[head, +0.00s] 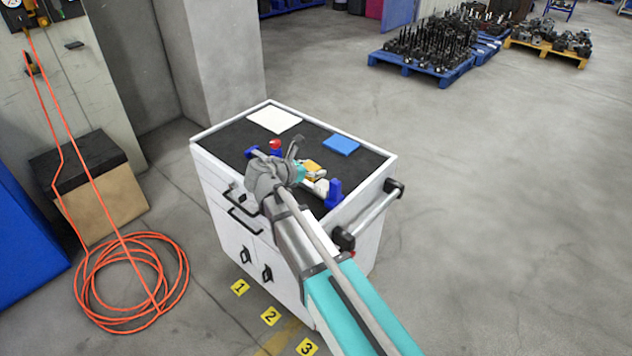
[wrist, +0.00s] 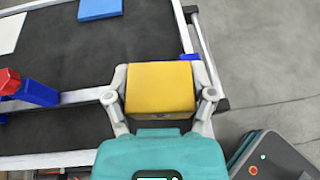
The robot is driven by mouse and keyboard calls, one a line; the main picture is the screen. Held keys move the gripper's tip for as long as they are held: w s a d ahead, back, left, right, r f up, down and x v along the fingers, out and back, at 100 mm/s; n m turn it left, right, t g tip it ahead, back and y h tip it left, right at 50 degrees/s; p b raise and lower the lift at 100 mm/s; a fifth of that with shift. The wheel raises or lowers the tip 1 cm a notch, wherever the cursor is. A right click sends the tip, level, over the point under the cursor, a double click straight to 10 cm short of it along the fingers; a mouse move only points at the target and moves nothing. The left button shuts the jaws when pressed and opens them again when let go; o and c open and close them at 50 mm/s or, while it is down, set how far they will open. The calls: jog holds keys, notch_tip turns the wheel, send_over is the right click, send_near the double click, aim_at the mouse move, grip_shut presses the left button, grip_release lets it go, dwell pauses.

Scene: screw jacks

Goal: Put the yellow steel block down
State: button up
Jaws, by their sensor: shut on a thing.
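The yellow steel block (wrist: 160,88) sits between both fingers of my gripper (wrist: 163,100) in the wrist view. My gripper is shut on it, with a finger against each side. In the head view the yellow block (head: 312,167) shows partly behind my gripper (head: 306,172), over the near right part of the cart top. A pale bar (wrist: 80,97) runs behind the block in the wrist view, with a blue piece (wrist: 38,92) and red knob (wrist: 9,81) at its left. I cannot tell whether the block touches anything below it.
The white cart (head: 229,227) has a black top (head: 228,140). A blue plate (head: 341,145) and a white plate (head: 274,120) lie towards the back, with bare black surface between them. A blue upright piece (head: 333,193) stands at the near right edge, close to my gripper.

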aim_at(310, 160)
jog(key=shift+w+d, duration=0.1)
jog(key=shift+d, duration=0.1)
jog(key=shift+s+r+p, duration=0.3)
jog(key=shift+r+p, duration=0.1)
jog(key=s+a+r+n+t+y+p, duration=0.1)
jog(key=s+a+r+p, duration=0.1)
jog(key=s+r+p, duration=0.3)
jog(key=shift+s+r+p, duration=0.35)
jog(key=shift+s+r, duration=0.05)
jog(key=shift+s, duration=0.15)
jog(key=w+f+b, duration=0.1)
jog(key=w, duration=0.2)
jog(key=w+f+b, duration=0.1)
jog(key=w, duration=0.1)
jog(key=w+f+b, duration=0.2)
jog(key=w, duration=0.1)
jog(key=shift+w+d+f, duration=0.1)
jog(key=shift+w+d, duration=0.15)
jog(key=shift+w, duration=0.1)
jog(key=w+f+b, duration=0.4)
jog(key=f+b, duration=0.1)
jog(key=shift+w+d, duration=0.25)
jog(key=shift+d, duration=0.05)
